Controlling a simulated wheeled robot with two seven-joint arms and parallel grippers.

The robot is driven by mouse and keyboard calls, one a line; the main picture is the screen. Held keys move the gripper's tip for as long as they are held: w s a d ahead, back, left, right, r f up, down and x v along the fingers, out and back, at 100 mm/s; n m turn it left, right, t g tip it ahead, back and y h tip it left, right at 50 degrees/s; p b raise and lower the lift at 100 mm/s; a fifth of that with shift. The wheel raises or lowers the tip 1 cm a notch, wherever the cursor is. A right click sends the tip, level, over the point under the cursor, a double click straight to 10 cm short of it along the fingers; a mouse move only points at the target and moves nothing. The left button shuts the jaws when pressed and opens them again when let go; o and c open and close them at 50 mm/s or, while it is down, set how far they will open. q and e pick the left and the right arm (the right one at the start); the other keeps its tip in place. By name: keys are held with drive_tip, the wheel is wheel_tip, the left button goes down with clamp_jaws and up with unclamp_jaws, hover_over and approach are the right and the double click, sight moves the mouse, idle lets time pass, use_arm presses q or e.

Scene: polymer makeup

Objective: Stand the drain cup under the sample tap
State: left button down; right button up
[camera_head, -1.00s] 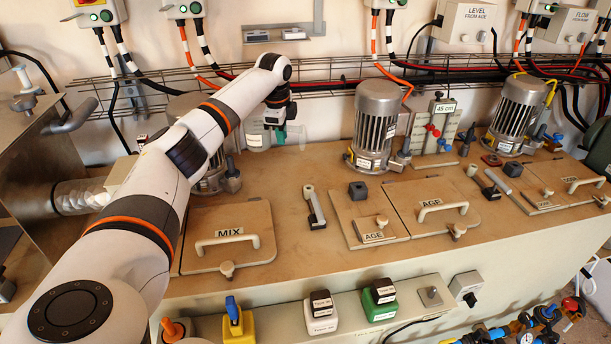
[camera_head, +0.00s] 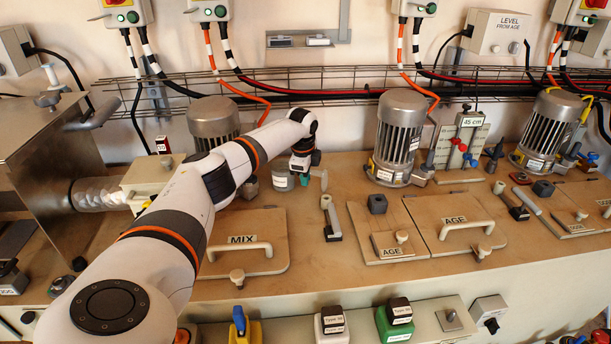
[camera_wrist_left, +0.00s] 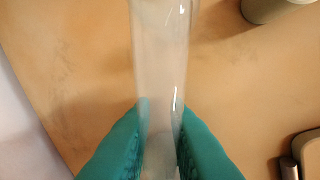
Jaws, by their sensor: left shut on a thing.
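My left gripper (camera_head: 303,172) is shut on a clear, see-through piece, which I take to be the drain cup. In the head view the cup (camera_head: 283,179) shows as a pale glassy body with a white label, low over the tan deck right of the first motor. I cannot tell whether it touches the deck. In the left wrist view, the clear cylinder (camera_wrist_left: 160,75) runs between the teal fingers (camera_wrist_left: 160,150). Small red and blue taps (camera_head: 462,147) are on the "45 cm" panel further right; I cannot tell which is the sample tap. My right gripper is out of view.
A motor (camera_head: 399,125) stands right of my gripper and another motor (camera_head: 214,121) to its left. Some bare deck lies between cup and right motor.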

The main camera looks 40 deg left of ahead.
use_arm(q)
drive_tip(key=c, duration=1.4)
unclamp_jaws()
drive_tip(key=shift+f, duration=0.1)
